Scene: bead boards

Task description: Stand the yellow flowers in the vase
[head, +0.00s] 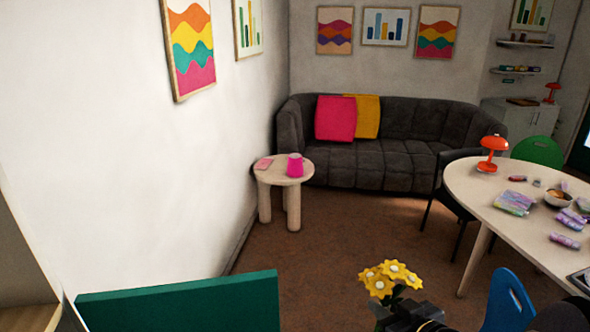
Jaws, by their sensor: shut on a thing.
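The yellow flowers (390,278) are a small bunch with pale centres and dark green leaves, held upright low in the head view. My gripper (402,314) is shut on their lower part, and the stems are mostly hidden by it and the frame's bottom edge. A bright pink vessel (295,168), which looks like the vase, stands upright on a small round wooden side table (270,178) by the left wall. My gripper and the flowers are well apart from it, nearer to me and to the right. I cannot see inside the vessel.
A flat pink item (263,164) lies beside the vessel. A dark sofa (400,165) is behind. A green panel (180,305) stands at lower left. A large table (480,195) with items, a black chair (450,205) and a blue chair (508,300) are at right. Brown floor (330,240) between is clear.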

